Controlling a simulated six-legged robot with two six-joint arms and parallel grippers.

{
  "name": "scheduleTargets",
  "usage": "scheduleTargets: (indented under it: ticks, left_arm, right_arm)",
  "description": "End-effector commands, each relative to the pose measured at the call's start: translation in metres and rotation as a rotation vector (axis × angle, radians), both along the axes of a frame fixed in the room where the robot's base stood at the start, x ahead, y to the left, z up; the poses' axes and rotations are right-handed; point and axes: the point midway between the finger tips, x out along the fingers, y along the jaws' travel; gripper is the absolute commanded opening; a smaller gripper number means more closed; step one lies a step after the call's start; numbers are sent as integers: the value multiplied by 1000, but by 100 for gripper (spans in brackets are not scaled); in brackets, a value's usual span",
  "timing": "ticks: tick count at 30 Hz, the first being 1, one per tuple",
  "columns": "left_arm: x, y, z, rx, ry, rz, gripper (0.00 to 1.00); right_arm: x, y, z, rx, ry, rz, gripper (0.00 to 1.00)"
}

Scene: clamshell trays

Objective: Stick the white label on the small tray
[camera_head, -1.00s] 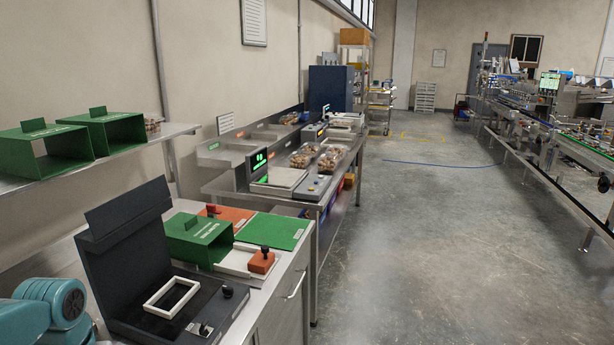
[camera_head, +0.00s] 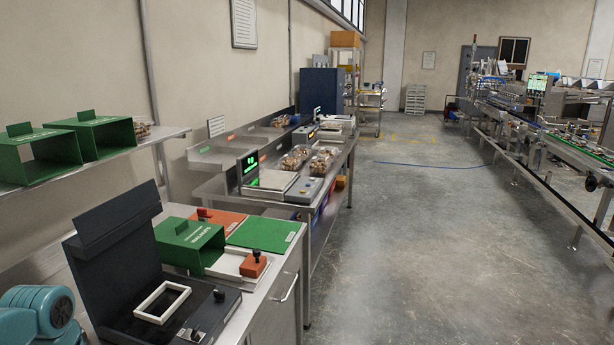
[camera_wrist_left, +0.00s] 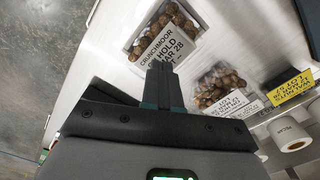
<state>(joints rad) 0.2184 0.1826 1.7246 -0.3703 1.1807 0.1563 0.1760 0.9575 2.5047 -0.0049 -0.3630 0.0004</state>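In the left wrist view, a clear tray of walnuts (camera_wrist_left: 172,14) carries a large white label (camera_wrist_left: 165,46) reading "CRUNCHMOOR HOLD MAR 28". A second walnut tray (camera_wrist_left: 218,79) lies to the right with a white label (camera_wrist_left: 236,108) at its front. A yellow label (camera_wrist_left: 291,87) is at the right. My left gripper (camera_wrist_left: 160,68) has its fingers together, with the tips in front of the first label's lower edge; I cannot tell whether they touch or pinch it. In the head view only part of my teal left arm shows, at bottom left. My right gripper is not in view.
A white roll (camera_wrist_left: 289,134) is at the right of the wrist view. In the head view, a black open-lid box (camera_head: 115,250) and green holder (camera_head: 190,240) stand on the near bench. Walnut trays (camera_head: 323,164) sit on the farther bench.

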Motion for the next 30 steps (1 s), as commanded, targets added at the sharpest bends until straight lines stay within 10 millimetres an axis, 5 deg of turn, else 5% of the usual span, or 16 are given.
scheduleTargets:
  ticks: [30]
  left_arm:
    - [0,0,-10,0,0,0,0]
  right_arm:
    - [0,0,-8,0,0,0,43]
